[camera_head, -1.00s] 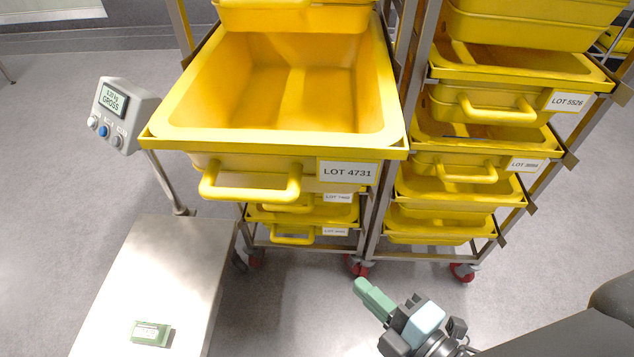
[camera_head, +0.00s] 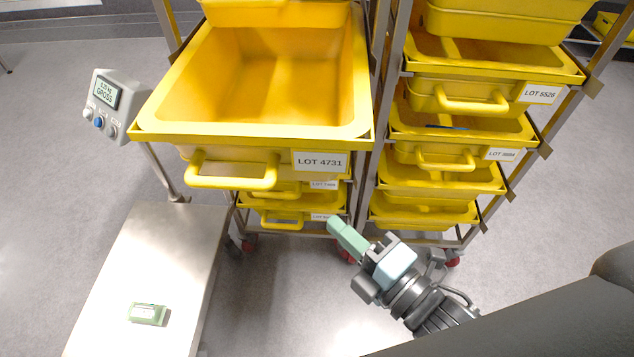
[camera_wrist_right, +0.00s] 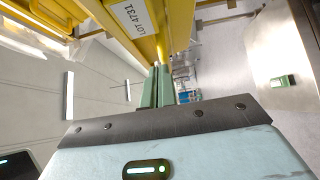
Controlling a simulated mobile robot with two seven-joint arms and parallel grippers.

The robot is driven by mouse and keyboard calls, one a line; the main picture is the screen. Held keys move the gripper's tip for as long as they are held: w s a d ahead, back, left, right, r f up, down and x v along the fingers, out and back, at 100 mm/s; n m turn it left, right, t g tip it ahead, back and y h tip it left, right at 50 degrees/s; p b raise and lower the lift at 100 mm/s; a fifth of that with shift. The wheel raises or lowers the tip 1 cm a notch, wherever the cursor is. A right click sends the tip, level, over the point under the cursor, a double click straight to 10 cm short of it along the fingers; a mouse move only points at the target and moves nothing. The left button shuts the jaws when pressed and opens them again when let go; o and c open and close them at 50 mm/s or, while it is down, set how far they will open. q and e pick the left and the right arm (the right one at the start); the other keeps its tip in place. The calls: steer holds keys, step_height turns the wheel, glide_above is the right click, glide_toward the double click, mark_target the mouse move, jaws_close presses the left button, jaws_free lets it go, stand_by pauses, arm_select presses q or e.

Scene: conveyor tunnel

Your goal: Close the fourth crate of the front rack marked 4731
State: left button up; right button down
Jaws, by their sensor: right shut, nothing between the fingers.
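The yellow crate with the LOT 4731 label (camera_head: 254,150) is pulled out of the front rack (camera_head: 361,150) towards me, and its inside is empty. Its loop handle (camera_head: 232,174) faces me. In the right wrist view, the LOT 4731 label (camera_wrist_right: 136,20) shows at the upper left. My right gripper (camera_head: 337,228) is shut and empty, below and to the right of the crate's front, apart from it. Its pale green fingers (camera_wrist_right: 157,88) lie together in the right wrist view. My left gripper is not in view.
A steel scale platform (camera_head: 165,250) stands at the left with a small green-and-white packet (camera_head: 147,314) on it, and its display (camera_head: 106,96) on a post. A second rack of yellow crates (camera_head: 470,100) stands at the right. Floor between is clear.

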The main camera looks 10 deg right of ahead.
steer(key=w, duration=0.3)
steer(key=w+a, duration=0.1)
steer(key=w, duration=0.1)
steer(key=w+a+p, duration=0.1)
steer(key=w, duration=0.2)
steer(key=shift+w+r, duration=0.1)
steer(key=shift+w, duration=0.2)
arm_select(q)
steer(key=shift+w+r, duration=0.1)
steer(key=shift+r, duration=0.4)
arm_select(e)
steer(key=shift+w+d, duration=0.2)
steer(key=shift+w, duration=0.25)
